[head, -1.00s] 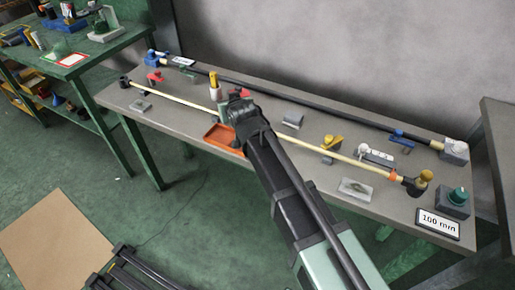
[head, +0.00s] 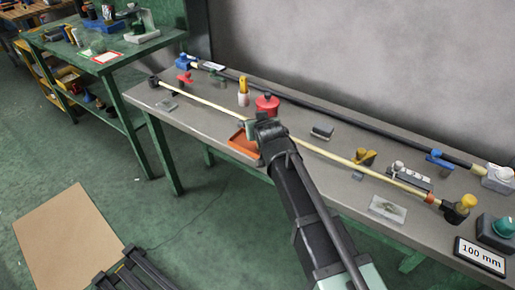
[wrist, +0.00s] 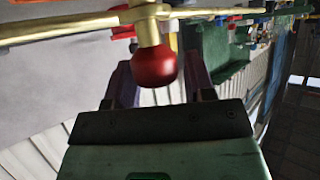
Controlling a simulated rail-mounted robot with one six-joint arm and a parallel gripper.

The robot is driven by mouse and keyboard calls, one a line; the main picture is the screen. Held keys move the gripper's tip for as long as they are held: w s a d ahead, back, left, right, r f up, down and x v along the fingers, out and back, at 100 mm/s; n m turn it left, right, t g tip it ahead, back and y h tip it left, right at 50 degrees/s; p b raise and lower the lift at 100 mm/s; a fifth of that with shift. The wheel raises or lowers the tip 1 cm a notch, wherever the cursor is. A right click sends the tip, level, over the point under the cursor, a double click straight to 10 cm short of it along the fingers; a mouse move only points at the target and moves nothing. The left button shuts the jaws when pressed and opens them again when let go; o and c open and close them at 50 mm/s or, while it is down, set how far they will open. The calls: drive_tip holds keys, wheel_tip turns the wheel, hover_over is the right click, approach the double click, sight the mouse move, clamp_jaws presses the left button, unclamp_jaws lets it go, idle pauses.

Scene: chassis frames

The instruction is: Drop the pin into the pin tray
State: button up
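In the wrist view, a pin (wrist: 154,68) with a red rounded end and a brass stem sits between the two fingers of my gripper (wrist: 157,78). The stem points away from the gripper and overlaps a yellow rod (wrist: 65,27). In the head view, my gripper (head: 264,129) is over the bench, at the right rear of the orange pin tray (head: 243,146). My arm hides part of the tray's right side; the visible part looks empty. The pin cannot be made out in the head view.
A red round object with a black knob (head: 267,104) stands just behind my gripper. A long pale rod (head: 205,107) and a dark rod (head: 330,116) run along the grey bench (head: 320,155). A 100 mm sign (head: 481,256) is at the right front.

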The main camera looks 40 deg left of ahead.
drive_tip(key=shift+o, duration=1)
drive_tip(key=p+v, duration=0.5)
drive_tip(key=v, duration=0.5)
drive_tip(key=shift+s+d+r, duration=0.15)
drive_tip(key=shift+s+d, duration=0.05)
drive_tip(key=shift+d, duration=0.05)
